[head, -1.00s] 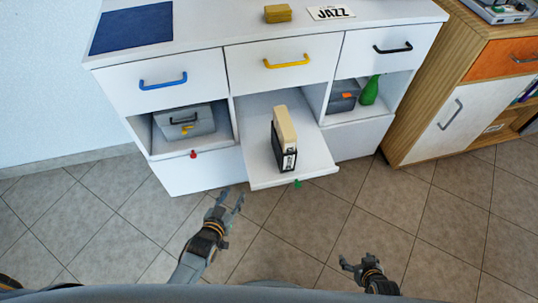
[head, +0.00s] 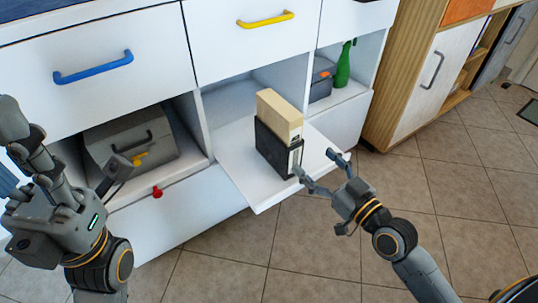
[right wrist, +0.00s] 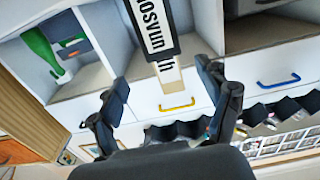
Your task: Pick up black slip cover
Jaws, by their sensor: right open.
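The black slip cover (head: 275,152) stands upright on the pulled-out white shelf board (head: 231,164), with a cream block (head: 279,112) sticking out of its top. Its narrow end has a white label. In the right wrist view the black slip cover (right wrist: 153,25) shows its lettered label upside down, between and beyond my fingers. My right gripper (head: 318,165) is open and empty; its fingertips are close to the cover's right end, and I cannot tell if one touches it. My left gripper (head: 72,145) is open in front of the left compartment, away from the cover.
A grey box (head: 130,145) sits in the left compartment, with a red knob (head: 157,192) below. A green bottle (head: 344,66) and a dark box (head: 321,82) stand in the right compartment. Drawers with blue (head: 93,68) and yellow handles are shut.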

